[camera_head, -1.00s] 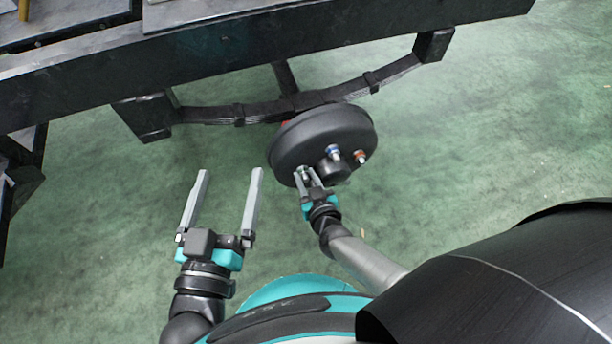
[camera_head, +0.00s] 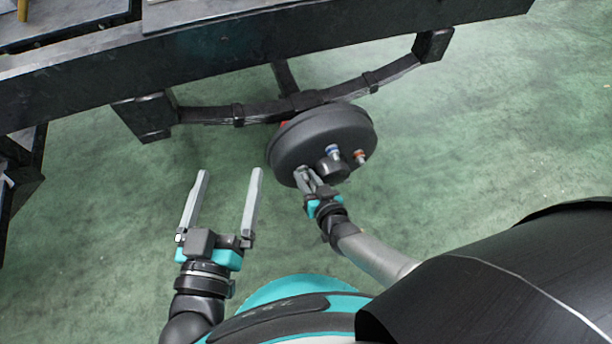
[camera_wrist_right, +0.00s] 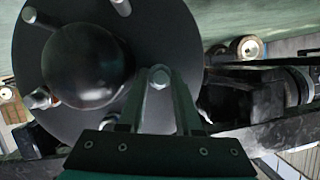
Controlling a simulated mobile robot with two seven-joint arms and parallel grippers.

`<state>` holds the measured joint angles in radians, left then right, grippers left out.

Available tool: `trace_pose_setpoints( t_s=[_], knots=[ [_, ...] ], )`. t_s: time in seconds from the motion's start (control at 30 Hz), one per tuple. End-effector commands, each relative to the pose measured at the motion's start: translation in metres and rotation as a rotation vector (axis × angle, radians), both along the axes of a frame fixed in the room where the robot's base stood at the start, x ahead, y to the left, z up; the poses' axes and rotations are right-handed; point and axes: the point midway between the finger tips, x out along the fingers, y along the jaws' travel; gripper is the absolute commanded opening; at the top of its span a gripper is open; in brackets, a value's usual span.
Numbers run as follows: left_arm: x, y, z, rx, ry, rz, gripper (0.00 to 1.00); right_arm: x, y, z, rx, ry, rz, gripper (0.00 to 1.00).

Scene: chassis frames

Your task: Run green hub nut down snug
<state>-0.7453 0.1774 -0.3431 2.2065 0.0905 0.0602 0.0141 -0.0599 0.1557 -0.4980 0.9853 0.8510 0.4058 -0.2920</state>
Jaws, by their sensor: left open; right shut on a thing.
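The dark round hub (camera_head: 293,148) hangs at the end of the axle and also shows in the right wrist view (camera_wrist_right: 55,128). It has a black centre cap (camera_wrist_right: 88,65) and several silver studs. My right gripper (camera_head: 305,176) is shut at the hub's lower-left stud; in the right wrist view its fingers (camera_wrist_right: 160,90) close around a silver hex end (camera_wrist_right: 159,76). The nut between the fingers is mostly hidden, and no green shows on it. A blue nut (camera_head: 333,152) and an orange-red nut (camera_head: 360,156) sit on other studs. My left gripper (camera_head: 229,178) is open and empty, left of the hub.
The black chassis rail (camera_head: 230,50) crosses above the hub. A leaf spring (camera_head: 205,115) with its brackets (camera_head: 150,117) runs just behind the hub.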

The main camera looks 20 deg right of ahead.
Motion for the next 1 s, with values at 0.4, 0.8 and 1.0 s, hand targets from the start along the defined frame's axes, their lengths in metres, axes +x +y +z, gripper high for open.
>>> trace_pose_setpoints(
  t_s=[0.4, 0.8, 1.0],
  knots=[
    [0.0002, 0.0000, 0.0015, -0.003, -0.005, 0.001, 1.00, -0.0002, -0.0013, -0.0010, 0.208, 0.009, 0.002, 0.00],
    [0.0002, -0.0001, 0.0016, -0.003, -0.006, 0.001, 1.00, -0.0008, -0.0009, -0.0012, 0.247, 0.011, 0.002, 0.00],
    [0.0002, -0.0001, 0.0015, -0.003, -0.005, 0.000, 1.00, -0.0008, -0.0010, -0.0011, 0.247, 0.011, 0.002, 0.46]
  ],
)
